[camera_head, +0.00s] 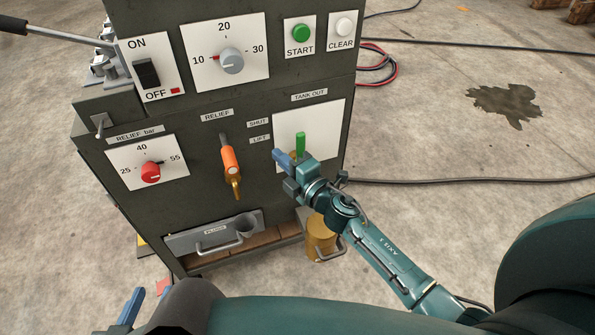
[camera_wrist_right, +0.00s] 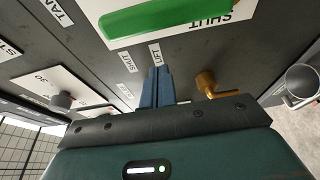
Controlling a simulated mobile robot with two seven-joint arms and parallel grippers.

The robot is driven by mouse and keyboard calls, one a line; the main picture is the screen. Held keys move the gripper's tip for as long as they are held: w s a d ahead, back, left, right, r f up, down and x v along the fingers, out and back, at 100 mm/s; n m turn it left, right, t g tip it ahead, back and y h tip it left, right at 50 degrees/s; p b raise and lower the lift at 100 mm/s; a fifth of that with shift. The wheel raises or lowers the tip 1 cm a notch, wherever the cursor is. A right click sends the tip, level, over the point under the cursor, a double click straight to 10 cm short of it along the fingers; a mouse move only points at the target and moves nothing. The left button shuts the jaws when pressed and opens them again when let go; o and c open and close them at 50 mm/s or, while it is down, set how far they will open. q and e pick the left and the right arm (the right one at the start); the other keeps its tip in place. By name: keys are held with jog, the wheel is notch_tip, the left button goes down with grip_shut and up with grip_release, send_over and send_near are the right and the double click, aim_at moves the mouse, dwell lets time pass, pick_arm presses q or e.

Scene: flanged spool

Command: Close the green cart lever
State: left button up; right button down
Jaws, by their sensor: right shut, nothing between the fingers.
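The green lever (camera_head: 300,146) stands upright on the white TANK OUT plate (camera_head: 322,122) at the right of the cart's front. In the right wrist view the green lever (camera_wrist_right: 165,14) runs across the top, with the word SHUT beside it. My right gripper (camera_head: 280,158) is just left of the lever's lower part, and its blue fingers (camera_wrist_right: 157,78) are together and empty. Whether they touch the lever is unclear. The lever's base is hidden behind my right gripper. My left gripper (camera_head: 130,308) shows only in part at the bottom left edge.
An orange-handled RELIEF lever (camera_head: 229,160) is left of my right gripper. A red dial (camera_head: 150,172) and a grey dial (camera_head: 230,61) are on the cart. A FLUSH drawer (camera_head: 215,233) and a brass-coloured container (camera_head: 320,238) are below. The floor right of the cart holds cables.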

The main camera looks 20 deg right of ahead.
aim_at(297, 153)
jog(key=shift+w+d, duration=0.2)
jog(key=shift+d, duration=0.75)
jog(key=shift+w+d, duration=0.15)
jog(key=shift+d, duration=0.8)
